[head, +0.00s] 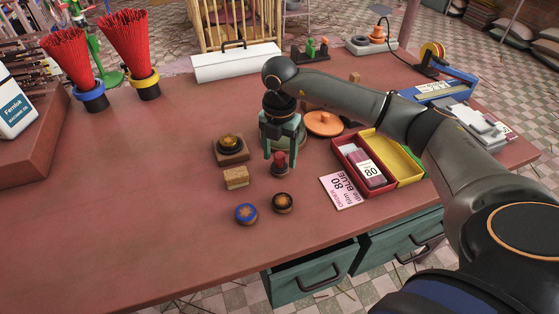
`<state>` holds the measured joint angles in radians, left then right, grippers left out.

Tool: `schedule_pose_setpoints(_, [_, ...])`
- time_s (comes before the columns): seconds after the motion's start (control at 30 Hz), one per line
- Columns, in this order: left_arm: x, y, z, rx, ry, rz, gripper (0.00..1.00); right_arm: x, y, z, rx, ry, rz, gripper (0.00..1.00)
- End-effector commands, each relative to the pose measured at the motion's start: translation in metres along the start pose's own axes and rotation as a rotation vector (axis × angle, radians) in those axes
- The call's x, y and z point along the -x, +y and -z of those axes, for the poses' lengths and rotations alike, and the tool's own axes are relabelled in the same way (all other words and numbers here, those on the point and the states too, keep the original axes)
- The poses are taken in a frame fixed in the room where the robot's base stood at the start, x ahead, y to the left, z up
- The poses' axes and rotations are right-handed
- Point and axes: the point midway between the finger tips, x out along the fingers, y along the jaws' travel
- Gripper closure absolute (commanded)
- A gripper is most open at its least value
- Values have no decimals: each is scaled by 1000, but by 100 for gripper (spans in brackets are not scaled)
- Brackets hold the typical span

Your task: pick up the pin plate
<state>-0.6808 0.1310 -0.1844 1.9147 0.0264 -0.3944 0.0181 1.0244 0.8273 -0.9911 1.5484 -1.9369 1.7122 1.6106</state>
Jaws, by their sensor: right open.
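My right gripper (281,154) points down over the table, open, with its fingers around or just above a small dark piece with a red top (279,163). I cannot tell whether the fingers touch it. Several small round pieces are nearby: a blue-rimmed disc (246,214), a dark disc with a brown centre (282,202), and a dark round piece on a square brown base (230,147). An orange disc (324,123) lies behind and right of the gripper. I cannot tell for sure which one is the pin plate. My left gripper is not in view.
A cork-coloured block (236,178) lies left of the gripper. A red and yellow box (395,150) and a pink order card (344,190) are to the right. Cups of red sticks (145,87) stand at the back left. The left of the table (120,210) is clear.

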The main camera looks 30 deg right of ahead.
Motion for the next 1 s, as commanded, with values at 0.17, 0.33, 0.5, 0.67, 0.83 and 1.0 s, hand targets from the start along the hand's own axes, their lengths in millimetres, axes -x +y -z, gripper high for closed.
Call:
schedule_pose_setpoints(0.17, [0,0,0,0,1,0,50,-4,0,0,1,-1,-1,31])
schedule_pose_setpoints(0.33, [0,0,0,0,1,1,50,-4,0,0,1,-1,-1,39])
schedule_pose_setpoints(0.5, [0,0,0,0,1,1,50,-4,0,0,1,-1,-1,58])
schedule_pose_setpoints(0.67, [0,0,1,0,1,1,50,-4,0,0,1,-1,-1,76])
schedule_pose_setpoints(0.83, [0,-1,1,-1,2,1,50,-3,0,0,1,-1,-1,95])
schedule_pose_setpoints(1.0, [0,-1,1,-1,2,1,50,-3,0,0,1,-1,-1,100])
